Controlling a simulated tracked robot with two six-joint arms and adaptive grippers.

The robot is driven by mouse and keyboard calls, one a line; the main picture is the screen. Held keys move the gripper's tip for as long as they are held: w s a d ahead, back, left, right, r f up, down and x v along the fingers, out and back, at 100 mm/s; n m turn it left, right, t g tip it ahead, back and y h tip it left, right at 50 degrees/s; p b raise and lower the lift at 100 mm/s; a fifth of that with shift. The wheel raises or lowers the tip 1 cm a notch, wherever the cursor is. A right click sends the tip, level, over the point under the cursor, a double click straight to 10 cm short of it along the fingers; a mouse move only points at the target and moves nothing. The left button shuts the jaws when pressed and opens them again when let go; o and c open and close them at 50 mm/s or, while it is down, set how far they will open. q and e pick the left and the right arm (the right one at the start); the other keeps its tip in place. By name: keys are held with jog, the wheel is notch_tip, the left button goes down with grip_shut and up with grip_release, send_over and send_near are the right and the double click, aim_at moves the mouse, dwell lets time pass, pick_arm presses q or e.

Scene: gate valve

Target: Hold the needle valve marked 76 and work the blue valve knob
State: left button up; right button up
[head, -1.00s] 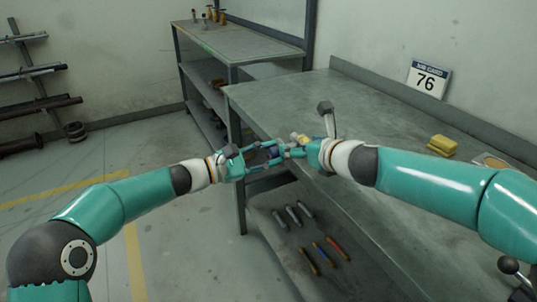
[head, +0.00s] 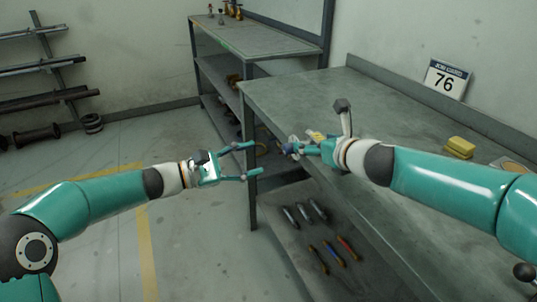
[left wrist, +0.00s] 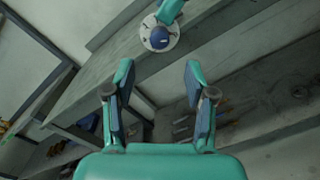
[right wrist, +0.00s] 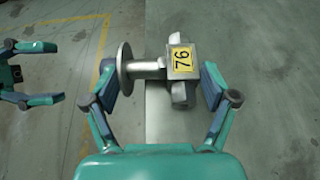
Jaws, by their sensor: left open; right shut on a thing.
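The needle valve (right wrist: 182,62) is grey metal with a yellow 76 tag, and a round disc stands at its left end in the right wrist view. My right gripper (right wrist: 163,88) is shut on the valve and holds it beside the bench edge; the valve also shows in the head view (head: 294,141). The blue knob (left wrist: 160,38) faces my left gripper in the left wrist view, in front of the pale disc. My left gripper (head: 252,160) is open and empty, left of the knob with a gap between them.
The grey workbench (head: 300,95) lies behind and right of the valve, with a yellow block (head: 460,147) and a sign reading 76 (head: 446,80). Several tools (head: 320,250) lie on its lower shelf. A second bench (head: 255,45) stands behind. Floor to the left is clear.

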aim_at(284, 151)
pick_arm(q)
jog(key=shift+v, duration=1.65)
jog(key=x, duration=1.1)
jog(key=shift+d, duration=0.15)
